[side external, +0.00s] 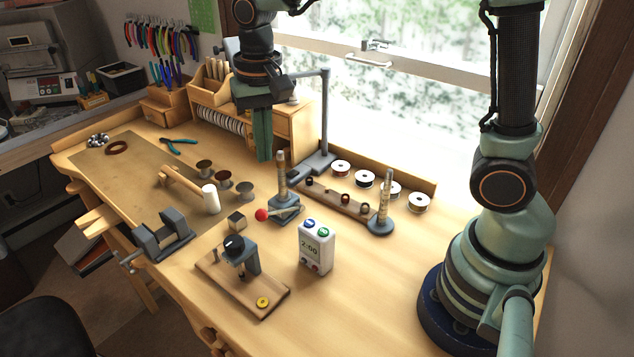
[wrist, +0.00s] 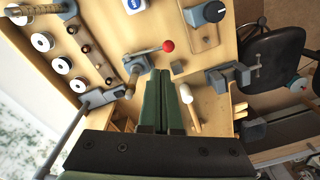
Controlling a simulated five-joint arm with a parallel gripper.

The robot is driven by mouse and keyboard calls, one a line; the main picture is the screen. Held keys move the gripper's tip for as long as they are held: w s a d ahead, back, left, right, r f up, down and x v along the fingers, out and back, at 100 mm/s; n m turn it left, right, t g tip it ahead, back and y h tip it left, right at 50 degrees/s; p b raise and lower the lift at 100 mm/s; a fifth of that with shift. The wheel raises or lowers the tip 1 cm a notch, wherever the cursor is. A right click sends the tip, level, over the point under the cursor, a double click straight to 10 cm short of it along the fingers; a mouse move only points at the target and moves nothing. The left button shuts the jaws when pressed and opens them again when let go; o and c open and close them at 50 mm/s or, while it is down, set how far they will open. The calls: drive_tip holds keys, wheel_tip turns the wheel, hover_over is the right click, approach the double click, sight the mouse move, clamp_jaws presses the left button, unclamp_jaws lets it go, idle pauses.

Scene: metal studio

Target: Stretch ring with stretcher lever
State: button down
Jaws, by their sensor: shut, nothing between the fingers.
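The ring stretcher (side external: 284,208) stands mid-bench, with a grey base and a ribbed upright post. Its lever ends in a red ball knob (side external: 262,214) that points left, low over the bench. In the wrist view the red knob (wrist: 168,46) and grey lever (wrist: 148,51) lie just beyond my fingertips. My gripper (side external: 264,158) has its green fingers together, pointing down, above and behind the stretcher and apart from it. The closed fingers also show in the wrist view (wrist: 159,73). I cannot make out a ring on the post.
A wooden strip with small dark posts (side external: 335,198), a round-based mandrel (side external: 381,222) and wire spools (side external: 365,178) stand to the right. A timer (side external: 316,247) and clamp board (side external: 243,277) are in front. A mallet (side external: 209,197) and vise (side external: 163,236) are left. Bare bench lies front right.

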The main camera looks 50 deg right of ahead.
drive_tip(key=r+m, duration=0.2)
drive_tip(key=m, duration=1)
hover_over(268, 213)
wheel_tip(268, 213, down, 12)
drive_tip(key=shift+r, duration=0.15)
drive_tip(key=shift+a+f, duration=0.2)
drive_tip(key=shift+f, duration=0.15)
drive_tip(key=a+f, duration=0.1)
drive_tip(key=f, duration=0.1)
drive_tip(key=a+f, duration=0.2)
drive_tip(key=shift+a+f, duration=0.1)
drive_tip(key=shift+f, duration=0.15)
drive_tip(key=shift+r, duration=0.1)
